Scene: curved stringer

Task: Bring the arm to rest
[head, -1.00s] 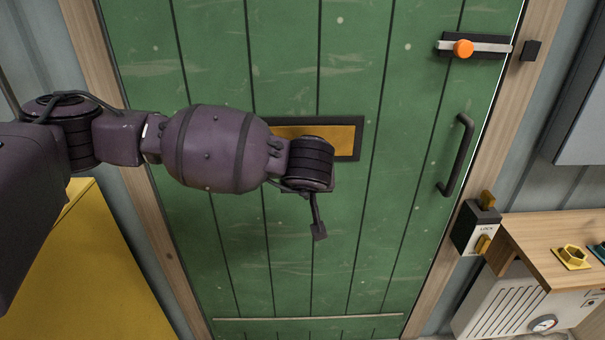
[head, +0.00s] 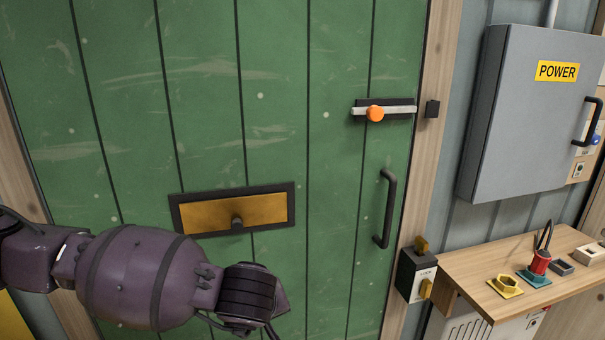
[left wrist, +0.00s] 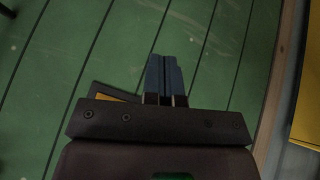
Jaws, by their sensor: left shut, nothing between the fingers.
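My left arm comes in from the left in the head view, its purple forearm low in front of the green door (head: 330,60). Its fingertips lie below the bottom edge there, out of sight. In the left wrist view my left gripper (left wrist: 165,62) shows with its two blue-grey fingers together, shut and empty. The green door planks (left wrist: 50,60) fill the space ahead of it, and I cannot tell how far away they are. My right gripper is in neither view.
The door has a brass mail slot (head: 270,208), a bolt with an orange knob (head: 375,113) and a dark handle (head: 387,208). A lock box (head: 415,275) is beside it. A grey power cabinet (head: 530,115) hangs above a wooden shelf (head: 480,262) at right.

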